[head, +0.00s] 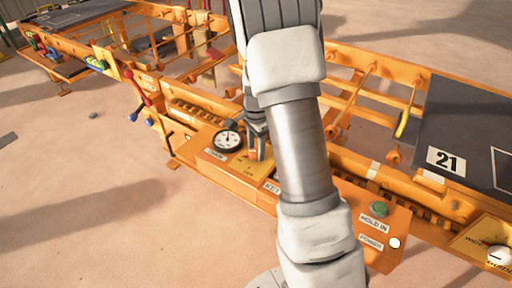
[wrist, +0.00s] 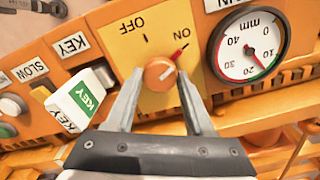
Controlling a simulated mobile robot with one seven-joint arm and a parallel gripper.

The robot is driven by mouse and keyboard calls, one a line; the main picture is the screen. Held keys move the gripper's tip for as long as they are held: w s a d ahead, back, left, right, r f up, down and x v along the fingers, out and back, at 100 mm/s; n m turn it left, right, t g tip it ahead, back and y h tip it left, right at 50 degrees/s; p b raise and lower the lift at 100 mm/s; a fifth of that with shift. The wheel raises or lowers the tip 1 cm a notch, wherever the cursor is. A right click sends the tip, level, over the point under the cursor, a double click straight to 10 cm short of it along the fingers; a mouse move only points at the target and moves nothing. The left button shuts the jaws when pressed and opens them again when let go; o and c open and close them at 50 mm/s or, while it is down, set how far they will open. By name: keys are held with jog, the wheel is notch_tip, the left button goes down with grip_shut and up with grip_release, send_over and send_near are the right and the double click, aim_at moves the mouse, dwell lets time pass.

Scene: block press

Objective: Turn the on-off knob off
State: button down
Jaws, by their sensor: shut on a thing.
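The on-off knob is a small round orange knob (wrist: 159,74) on a yellow plate (wrist: 150,97). Its red pointer points to the ON mark, and the OFF mark is on the other side; the labels appear upside down in the wrist view. My gripper (wrist: 160,80) is shut on the knob, one finger on each side. In the head view my gripper (head: 257,130) reaches down onto the orange knob (head: 252,154) on the yellow plate (head: 240,168), and my arm hides part of the panel.
A round mm gauge (wrist: 248,46) sits close beside the knob. On the other side is a white block with a green KEY label (wrist: 82,97). Further along the orange panel are a green HOLD IN button (head: 379,209) and a white light (head: 395,243).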

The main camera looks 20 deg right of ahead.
jog(key=n+p, duration=0.2)
jog(key=n, duration=0.4)
jog(key=shift+n, duration=0.4)
jog(key=n+p, duration=0.1)
jog(key=n, duration=0.3)
jog(key=shift+p, duration=0.3)
jog(key=shift+n+p, duration=0.3)
jog(key=shift+n, duration=1.1)
jog(key=shift+c, duration=1.4)
grip_release()
